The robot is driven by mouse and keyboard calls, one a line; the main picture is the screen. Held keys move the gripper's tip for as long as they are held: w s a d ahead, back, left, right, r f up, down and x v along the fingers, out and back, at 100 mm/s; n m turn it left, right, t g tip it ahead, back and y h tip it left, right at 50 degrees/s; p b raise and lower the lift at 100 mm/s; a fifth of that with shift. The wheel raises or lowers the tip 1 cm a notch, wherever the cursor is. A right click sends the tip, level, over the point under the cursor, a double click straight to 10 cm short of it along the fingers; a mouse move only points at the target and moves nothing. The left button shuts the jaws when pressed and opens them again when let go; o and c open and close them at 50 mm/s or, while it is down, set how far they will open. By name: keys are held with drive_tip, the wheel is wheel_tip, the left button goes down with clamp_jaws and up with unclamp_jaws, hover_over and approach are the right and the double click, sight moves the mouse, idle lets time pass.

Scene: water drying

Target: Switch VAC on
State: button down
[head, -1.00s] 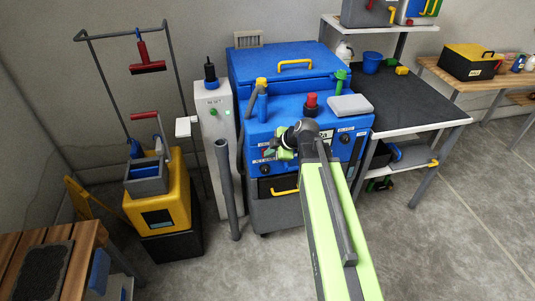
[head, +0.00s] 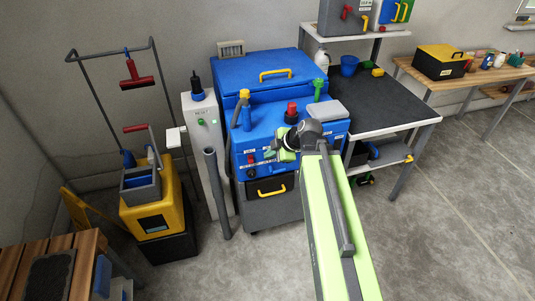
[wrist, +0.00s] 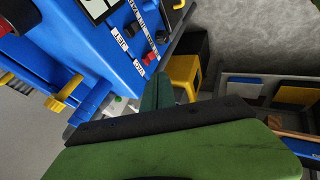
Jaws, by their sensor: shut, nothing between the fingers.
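The blue machine (head: 275,125) stands against the wall, with a labelled control panel on its front. A small red switch (head: 250,158) sits on the left part of the panel, beside a tiny label too small to read surely. A black knob (head: 250,172) is below it. My gripper (head: 280,150) is shut and empty, in front of the panel to the right of the red switch, and hides part of the panel. In the wrist view, the shut fingers (wrist: 157,92) point toward the panel, where a red switch (wrist: 160,37) and white labels show. Contact cannot be told.
A red mushroom button (head: 291,110) and a green handle (head: 318,88) stand on the machine's top ledge. A grey post (head: 217,190) and a yellow mop bucket (head: 155,212) are at left. A dark-topped table (head: 375,105) is at right. Floor at right is clear.

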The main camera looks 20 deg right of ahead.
drive_tip(key=shift+a, duration=0.1)
drive_tip(key=s+a+f+m+g+h, duration=0.2)
drive_tip(key=s+m, duration=0.3)
drive_tip(key=m, duration=0.3)
drive_tip(key=s+a+f+m+g+h, duration=0.2)
drive_tip(key=s+m, duration=0.4)
drive_tip(key=m, duration=0.3)
drive_tip(key=shift+s+f+g, duration=0.15)
drive_tip(key=shift+f+g, duration=0.45)
drive_tip(key=shift+g, duration=0.5)
